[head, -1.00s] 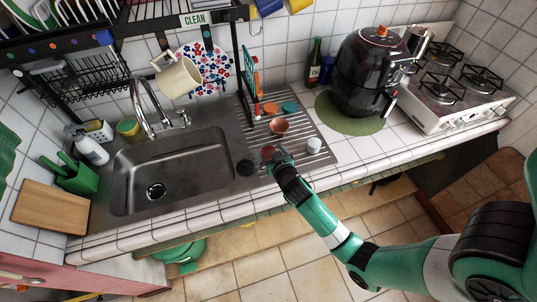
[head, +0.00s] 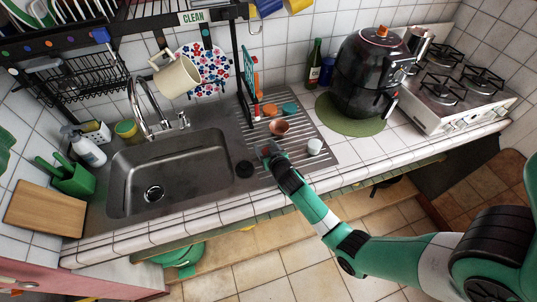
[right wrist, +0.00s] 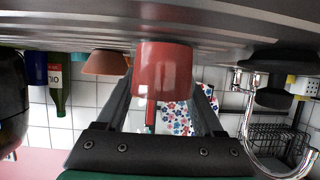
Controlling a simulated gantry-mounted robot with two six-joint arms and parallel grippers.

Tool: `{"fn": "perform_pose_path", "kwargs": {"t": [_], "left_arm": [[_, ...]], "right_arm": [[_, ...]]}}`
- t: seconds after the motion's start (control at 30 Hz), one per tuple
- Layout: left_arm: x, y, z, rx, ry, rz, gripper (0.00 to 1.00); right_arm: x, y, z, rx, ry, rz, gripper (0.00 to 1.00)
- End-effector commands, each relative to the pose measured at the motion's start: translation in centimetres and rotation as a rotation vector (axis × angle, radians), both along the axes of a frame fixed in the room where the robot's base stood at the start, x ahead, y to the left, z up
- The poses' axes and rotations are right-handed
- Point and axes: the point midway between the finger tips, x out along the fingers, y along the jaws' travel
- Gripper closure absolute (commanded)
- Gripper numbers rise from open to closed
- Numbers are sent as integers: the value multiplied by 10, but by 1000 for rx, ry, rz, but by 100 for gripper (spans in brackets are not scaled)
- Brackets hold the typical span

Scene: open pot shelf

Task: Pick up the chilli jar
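A red jar (right wrist: 162,70), which I take to be the chilli jar, stands on the ribbed steel drainboard. The right wrist view shows it upside down. My right gripper (right wrist: 163,88) is low over the drainboard with its fingers apart, one on each side of the jar. I see no clear grip on it. My left gripper is out of view.
The sink (head: 170,175) lies left. An air fryer (head: 368,75) and green bottle (head: 314,65) stand at back right.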

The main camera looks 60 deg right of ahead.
Motion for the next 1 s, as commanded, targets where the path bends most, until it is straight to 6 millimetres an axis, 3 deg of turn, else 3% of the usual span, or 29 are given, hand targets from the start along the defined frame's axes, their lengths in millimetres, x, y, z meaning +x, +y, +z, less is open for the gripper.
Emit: {"fn": "perform_pose_path", "kwargs": {"t": [0.03,0.27,0.67,0.83,1.0], "left_arm": [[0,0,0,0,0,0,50],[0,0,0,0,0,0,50],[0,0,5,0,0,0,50],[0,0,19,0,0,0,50],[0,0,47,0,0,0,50]], "right_arm": [[0,0,0,0,0,0,54],[0,0,0,0,0,0,95],[0,0,12,-2,-3,0,96],[-3,-1,42,-2,-4,-3,96],[-42,0,88,-2,-4,-6,96]]}}
